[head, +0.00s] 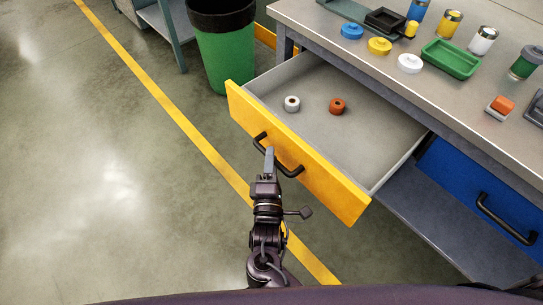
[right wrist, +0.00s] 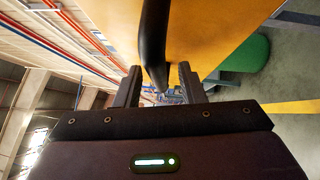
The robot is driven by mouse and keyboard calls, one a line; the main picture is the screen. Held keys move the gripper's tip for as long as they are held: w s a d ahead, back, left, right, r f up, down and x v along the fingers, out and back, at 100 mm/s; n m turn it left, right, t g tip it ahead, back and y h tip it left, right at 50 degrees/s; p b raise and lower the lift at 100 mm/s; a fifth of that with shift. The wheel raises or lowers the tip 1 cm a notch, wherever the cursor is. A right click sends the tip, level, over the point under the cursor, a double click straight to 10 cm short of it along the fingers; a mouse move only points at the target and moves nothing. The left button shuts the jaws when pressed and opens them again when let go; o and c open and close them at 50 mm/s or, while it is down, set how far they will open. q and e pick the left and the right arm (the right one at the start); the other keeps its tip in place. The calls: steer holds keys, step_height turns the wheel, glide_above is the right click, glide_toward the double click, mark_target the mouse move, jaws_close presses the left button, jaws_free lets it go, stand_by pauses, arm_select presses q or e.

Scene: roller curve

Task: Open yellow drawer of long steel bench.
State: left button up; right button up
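The yellow drawer (head: 308,165) of the long steel bench (head: 455,95) is pulled well out, its inside showing. Its black bar handle (head: 287,167) is on the front. My right gripper (head: 269,153) is at the left part of this handle. In the right wrist view the handle (right wrist: 154,45) runs between the two fingers (right wrist: 160,82), which stand apart with a gap visible on the right side; contact on the left side is unclear. My left gripper is not in view.
A white roll (head: 292,103) and an orange roll (head: 337,106) lie in the drawer. A blue drawer (head: 475,190) is at right. Cans, lids and a green tray (head: 450,60) stand on the bench. A green bin (head: 225,55) stands behind. The floor at left is clear.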

steer(key=s, duration=0.6)
steer(key=shift+s+a+f, duration=0.25)
steer(key=shift+a+f, duration=0.15)
steer(key=shift+f, duration=0.05)
